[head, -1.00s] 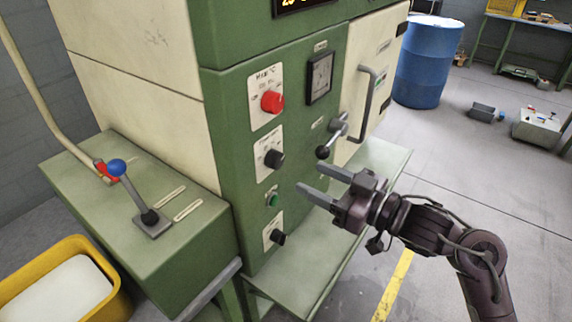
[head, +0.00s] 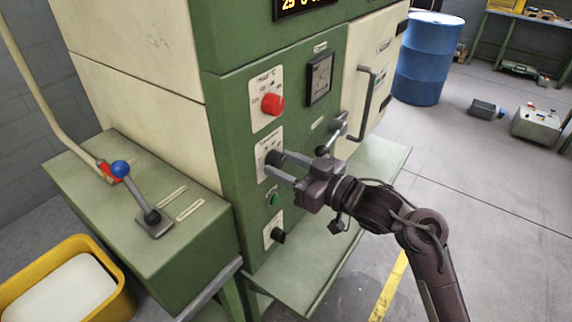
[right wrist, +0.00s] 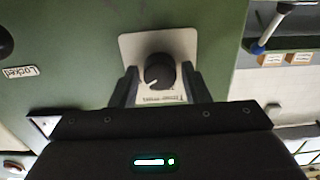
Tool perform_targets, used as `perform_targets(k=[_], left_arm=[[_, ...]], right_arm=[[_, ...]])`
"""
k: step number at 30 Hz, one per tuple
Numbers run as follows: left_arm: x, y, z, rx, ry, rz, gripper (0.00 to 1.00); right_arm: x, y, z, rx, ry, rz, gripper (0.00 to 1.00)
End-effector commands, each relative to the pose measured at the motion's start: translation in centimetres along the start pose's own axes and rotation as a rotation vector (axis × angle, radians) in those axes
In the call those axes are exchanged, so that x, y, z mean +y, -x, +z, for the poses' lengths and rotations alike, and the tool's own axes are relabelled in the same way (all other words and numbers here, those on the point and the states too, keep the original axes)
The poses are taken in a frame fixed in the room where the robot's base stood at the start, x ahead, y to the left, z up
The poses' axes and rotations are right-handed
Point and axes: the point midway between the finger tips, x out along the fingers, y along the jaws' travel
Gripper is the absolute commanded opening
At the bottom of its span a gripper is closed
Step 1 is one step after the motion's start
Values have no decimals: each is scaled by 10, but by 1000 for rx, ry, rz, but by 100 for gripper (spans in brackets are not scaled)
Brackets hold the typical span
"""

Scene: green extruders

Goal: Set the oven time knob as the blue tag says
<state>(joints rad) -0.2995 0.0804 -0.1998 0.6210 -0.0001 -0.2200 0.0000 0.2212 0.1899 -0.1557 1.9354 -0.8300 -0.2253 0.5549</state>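The time knob (head: 273,158) is a black round knob on a white plate, the middle control on the green oven front. In the right wrist view the knob (right wrist: 159,72) has a white pointer mark and sits between my fingers, with a small gap on each side. My right gripper (head: 276,163) is open, its fingertips one on either side of the knob; it also shows in the right wrist view (right wrist: 160,88). The plate's scale is too small to read. I cannot make out a readable blue tag. My left gripper is not in view.
A red knob (head: 272,104) is above, and a green button (head: 274,199) and another black knob (head: 278,236) are below. A door-latch lever (head: 325,149) with a black ball is close to my right gripper.

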Motion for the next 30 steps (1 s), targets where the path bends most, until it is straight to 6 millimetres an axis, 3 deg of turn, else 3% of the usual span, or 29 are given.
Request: perform_targets(k=[1, 7, 19, 30], left_arm=[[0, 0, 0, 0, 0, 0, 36], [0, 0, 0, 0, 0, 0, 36], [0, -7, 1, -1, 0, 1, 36], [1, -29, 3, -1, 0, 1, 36]], right_arm=[[0, 0, 0, 0, 0, 0, 35], [0, 0, 0, 0, 0, 0, 10], [0, 0, 2, -2, 90, -2, 10], [1, 0, 4, -1, 397, -2, 10]])
